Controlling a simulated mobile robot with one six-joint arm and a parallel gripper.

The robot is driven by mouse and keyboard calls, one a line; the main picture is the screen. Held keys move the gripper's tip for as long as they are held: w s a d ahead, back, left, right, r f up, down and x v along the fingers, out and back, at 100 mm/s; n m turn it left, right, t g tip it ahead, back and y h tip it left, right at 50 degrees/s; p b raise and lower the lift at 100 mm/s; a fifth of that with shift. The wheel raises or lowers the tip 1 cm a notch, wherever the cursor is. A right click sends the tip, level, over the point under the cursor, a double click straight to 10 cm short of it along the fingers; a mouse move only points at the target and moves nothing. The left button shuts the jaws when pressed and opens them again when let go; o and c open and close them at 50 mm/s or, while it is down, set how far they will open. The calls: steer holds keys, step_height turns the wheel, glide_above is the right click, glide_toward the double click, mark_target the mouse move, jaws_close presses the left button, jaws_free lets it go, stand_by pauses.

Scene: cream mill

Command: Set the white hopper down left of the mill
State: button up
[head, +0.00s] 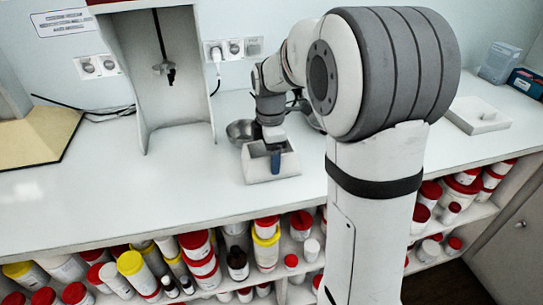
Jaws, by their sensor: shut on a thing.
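The white hopper (288,167), a small open box with sloping sides, is at the middle of the bench in the head view. My gripper (275,158) points down at it and is shut on it, with a blue-grey finger showing against its inside. The hopper looks upright and at or just above the bench top; I cannot tell whether it touches. My arm hides part of the bench to the right of the hopper. I cannot pick out the mill with certainty.
A steel bowl (239,131) stands just behind the hopper. A tall white cabinet with a hanging stirrer (165,68) stands to the left. A beige-based device (38,137) is at far left. The front-left bench (130,195) is clear.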

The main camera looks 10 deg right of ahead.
steer(key=shift+f, duration=0.45)
steer(key=o, duration=1.1)
steer(key=shift+f, duration=0.1)
step_height(320, 180, up, 12)
steer(key=p, duration=0.1)
steer(key=s+f+m, duration=0.2)
steer(key=s+m, duration=0.4)
steer(key=s, duration=0.1)
steer(key=s+f+m+t, duration=0.1)
steer(key=s+f+m, duration=0.2)
steer(key=s+m, duration=0.3)
steer(key=s+f+m+t, duration=0.1)
steer(key=s+f+m, duration=0.2)
steer(key=s+m, duration=0.3)
steer(key=shift+s, duration=1.05)
